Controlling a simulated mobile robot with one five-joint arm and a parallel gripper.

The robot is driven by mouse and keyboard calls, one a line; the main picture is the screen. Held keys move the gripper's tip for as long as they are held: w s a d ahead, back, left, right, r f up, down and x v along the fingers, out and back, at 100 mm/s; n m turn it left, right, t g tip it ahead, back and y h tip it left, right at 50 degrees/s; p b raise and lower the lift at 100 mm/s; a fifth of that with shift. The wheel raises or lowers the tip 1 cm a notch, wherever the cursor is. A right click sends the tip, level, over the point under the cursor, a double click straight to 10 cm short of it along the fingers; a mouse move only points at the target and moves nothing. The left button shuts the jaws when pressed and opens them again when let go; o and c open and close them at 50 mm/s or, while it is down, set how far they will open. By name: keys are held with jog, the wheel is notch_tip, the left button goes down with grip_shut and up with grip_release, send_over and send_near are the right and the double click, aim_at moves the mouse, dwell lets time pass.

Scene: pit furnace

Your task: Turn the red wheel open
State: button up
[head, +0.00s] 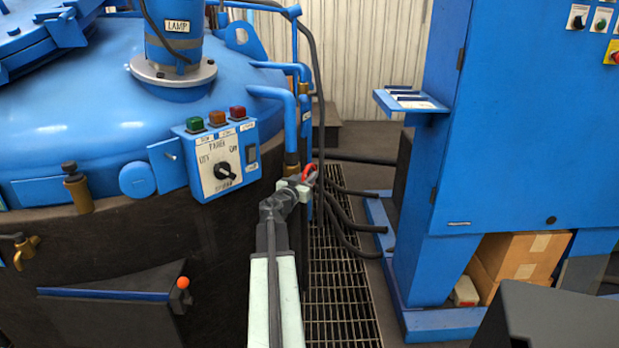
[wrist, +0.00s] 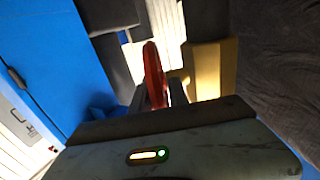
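The red wheel (head: 309,173) is small and sits on the pipework right of the blue furnace lid in the head view. My gripper (head: 300,184) is at the wheel and hides part of it. In the wrist view the wheel (wrist: 154,74) shows nearly edge-on as an upright red rim. The dark fingers of my gripper (wrist: 158,95) lie close on both sides of the rim, which fills the space between them. They look shut on it, though the contact is in shadow.
A control box (head: 218,158) with a knob and coloured buttons is left of my arm. A blue cabinet (head: 510,130) stands at right. Dark hoses (head: 345,222) hang behind the wheel, over a floor grating (head: 340,290). A cardboard box (head: 520,258) sits under the cabinet.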

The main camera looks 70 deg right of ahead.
grip_shut()
jog(key=shift+f+b, duration=0.2)
jog(key=shift+b, duration=0.3)
